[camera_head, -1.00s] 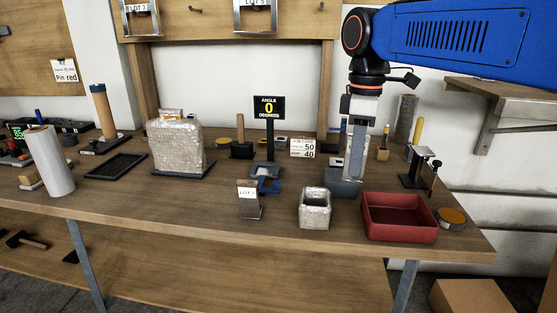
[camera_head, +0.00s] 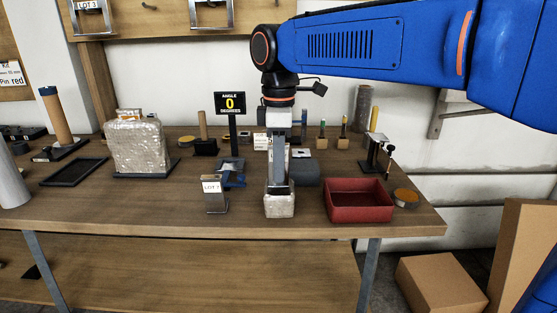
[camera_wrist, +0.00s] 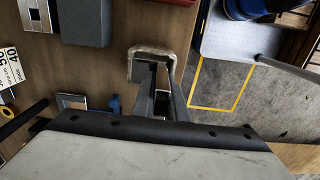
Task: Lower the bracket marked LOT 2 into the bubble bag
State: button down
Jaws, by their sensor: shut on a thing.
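The bubble bag (camera_head: 280,207) stands open near the front edge of the bench, a small box-shaped bag of bubble wrap. My gripper (camera_head: 279,183) points down directly over it and is shut on a grey metal bracket, largely hidden by the fingers. I see no label on the held bracket. In the wrist view, the fingers (camera_wrist: 160,80) reach toward the mouth of the bubble bag (camera_wrist: 141,52). I cannot tell how far the bracket's lower end is inside the bag. Another bracket (camera_head: 215,199) stands left of the bag; its LOT number is hard to read.
A red tray (camera_head: 358,214) is close to the bag's right. A grey block (camera_head: 306,172) is just behind. Free bench top lies left of the standing bracket.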

aim_at(279, 185)
jog(key=shift+f, duration=3.25)
jog(key=c, duration=1.7)
grip_release()
notch_tip(279, 185, up, 17)
jog(key=shift+r, duration=0.2)
jog(key=shift+d, duration=0.1)
